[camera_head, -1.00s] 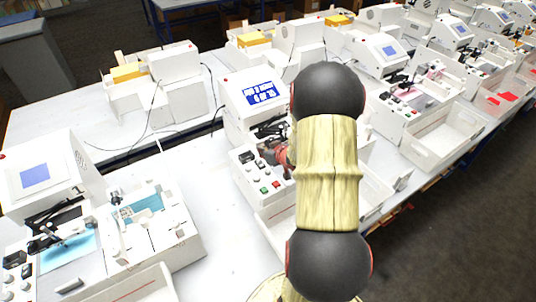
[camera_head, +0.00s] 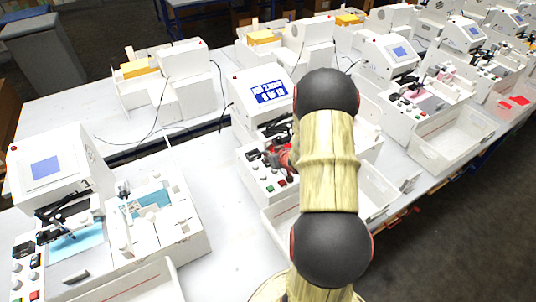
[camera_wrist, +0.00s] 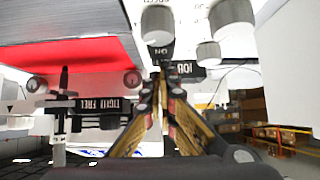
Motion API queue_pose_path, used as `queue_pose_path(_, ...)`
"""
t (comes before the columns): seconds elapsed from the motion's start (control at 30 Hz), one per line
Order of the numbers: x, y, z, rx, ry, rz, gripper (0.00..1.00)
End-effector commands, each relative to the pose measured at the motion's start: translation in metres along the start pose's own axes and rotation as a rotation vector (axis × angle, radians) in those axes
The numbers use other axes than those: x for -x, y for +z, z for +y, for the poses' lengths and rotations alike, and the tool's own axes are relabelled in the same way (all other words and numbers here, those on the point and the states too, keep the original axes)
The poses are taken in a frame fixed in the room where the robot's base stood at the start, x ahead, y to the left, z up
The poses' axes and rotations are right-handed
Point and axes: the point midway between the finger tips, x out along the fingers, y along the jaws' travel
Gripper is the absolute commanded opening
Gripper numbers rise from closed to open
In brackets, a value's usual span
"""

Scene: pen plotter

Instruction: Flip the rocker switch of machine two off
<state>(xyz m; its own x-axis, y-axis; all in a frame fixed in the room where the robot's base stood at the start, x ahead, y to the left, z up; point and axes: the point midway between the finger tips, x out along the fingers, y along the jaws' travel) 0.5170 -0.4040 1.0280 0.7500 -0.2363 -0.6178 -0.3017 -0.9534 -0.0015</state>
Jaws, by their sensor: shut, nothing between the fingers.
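The middle machine (camera_head: 267,93), white with a blue screen, stands where my arm reaches; I see no number on it. Its control panel (camera_head: 258,186) has several grey knobs, green and red buttons and a small black switch-like part (camera_head: 252,155). In the wrist view, a dark part (camera_wrist: 160,52) marked "NO" and another dark part (camera_wrist: 188,68) sit among grey knobs (camera_wrist: 230,18). My gripper (camera_wrist: 166,74) is shut and empty, its tips close to these dark parts. I cannot tell whether they touch, nor the rocker's position. My arm hides part of the panel in the head view.
A similar machine (camera_head: 50,165) stands at the left, and another (camera_head: 393,56) at the right. White open bins (camera_head: 450,140) line the table's front edge. Bare table (camera_head: 228,215) lies left of the middle panel.

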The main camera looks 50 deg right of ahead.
Motion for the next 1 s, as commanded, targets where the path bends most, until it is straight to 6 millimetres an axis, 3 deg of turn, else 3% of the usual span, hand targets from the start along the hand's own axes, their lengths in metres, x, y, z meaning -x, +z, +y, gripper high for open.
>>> queue_pose_path(0.13,-0.001,-0.005,0.0,0.002,-0.001,-0.061,0.0)
queue_pose_path(1.0,0.008,0.013,0.0,-0.001,-0.001,-0.058,0.0)
